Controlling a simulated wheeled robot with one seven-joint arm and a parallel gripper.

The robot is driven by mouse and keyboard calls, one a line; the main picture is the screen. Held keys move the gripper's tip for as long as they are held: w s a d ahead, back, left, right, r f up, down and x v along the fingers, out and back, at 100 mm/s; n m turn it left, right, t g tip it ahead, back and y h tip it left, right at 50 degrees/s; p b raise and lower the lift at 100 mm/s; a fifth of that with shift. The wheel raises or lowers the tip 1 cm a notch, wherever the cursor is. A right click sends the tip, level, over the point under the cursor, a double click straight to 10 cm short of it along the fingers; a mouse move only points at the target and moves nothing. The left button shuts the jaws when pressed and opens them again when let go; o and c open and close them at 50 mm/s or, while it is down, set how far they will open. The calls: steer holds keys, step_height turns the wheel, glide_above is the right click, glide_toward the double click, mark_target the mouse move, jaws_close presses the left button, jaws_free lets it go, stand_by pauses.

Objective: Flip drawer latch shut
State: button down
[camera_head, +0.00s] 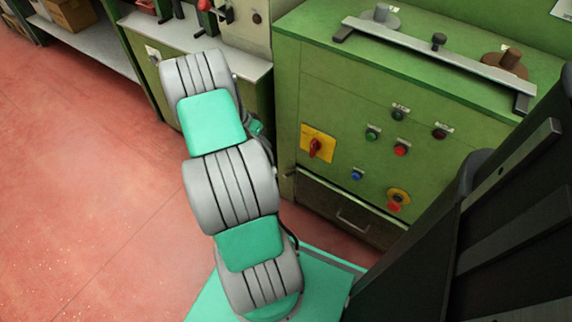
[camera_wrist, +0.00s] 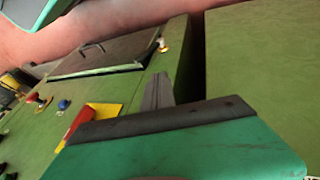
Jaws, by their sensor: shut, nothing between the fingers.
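The dark brown drawer front (camera_head: 345,213) sits low in the green cabinet, with a metal pull handle (camera_head: 352,221); it also shows in the wrist view (camera_wrist: 122,48). A small latch (camera_wrist: 162,46) with a brass-coloured part is at the drawer's edge in the wrist view. In the head view the latch (camera_head: 290,175) is a small dark piece at the drawer's upper left corner. Its exact angle is too small to tell. My gripper (camera_wrist: 160,84) is shut and empty, a little apart from the latch, beside the cabinet front. In the head view my arm hides it.
The cabinet front (camera_head: 330,100) bears a red switch on a yellow plate (camera_head: 317,145), several coloured buttons and a red emergency knob (camera_head: 394,206). A second green cabinet (camera_head: 250,100) stands to the left. Red floor (camera_head: 90,180) is open at the left.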

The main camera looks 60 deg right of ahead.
steer(key=b, duration=0.4)
glide_above(286, 174)
steer(key=w, duration=0.3)
steer(key=f, duration=0.9)
steer(key=shift+w+d+f, duration=0.1)
steer(key=shift+d+f, duration=0.15)
steer(key=shift+d, duration=0.1)
steer(key=shift+s+a+f+b, duration=0.15)
steer(key=shift+s+f, duration=0.15)
steer(key=shift+s, duration=0.3)
steer(key=shift+s+f+b, duration=0.15)
steer(key=shift+s+f, duration=0.1)
steer(key=shift+s, duration=0.3)
steer(key=shift+s+a+f, duration=0.1)
steer(key=shift+s+f, duration=0.1)
steer(key=shift+s, duration=0.2)
